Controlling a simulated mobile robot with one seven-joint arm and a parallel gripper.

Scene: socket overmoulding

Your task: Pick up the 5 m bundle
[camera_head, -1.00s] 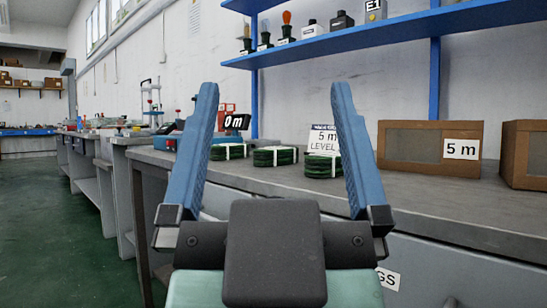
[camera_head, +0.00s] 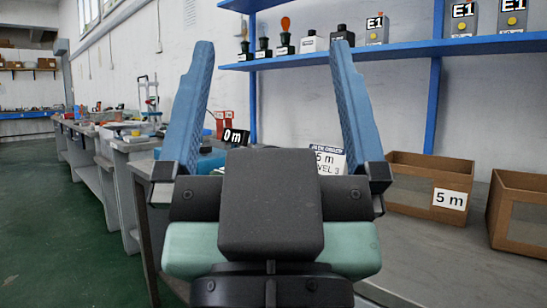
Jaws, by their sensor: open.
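My gripper (camera_head: 272,48) is open and empty, its two blue fingers standing up and spread wide in the head view. No cable bundle can be made out; my gripper's body covers the part of the bench in front of the white "5 m LEVEL 3" sign (camera_head: 331,160). That sign is itself partly hidden behind the right finger and gripper body.
A brown box labelled "5 m" (camera_head: 405,170) stands on the grey bench right of my gripper, with another box (camera_head: 520,192) beside it. A blue shelf (camera_head: 400,53) with several parts hangs above.

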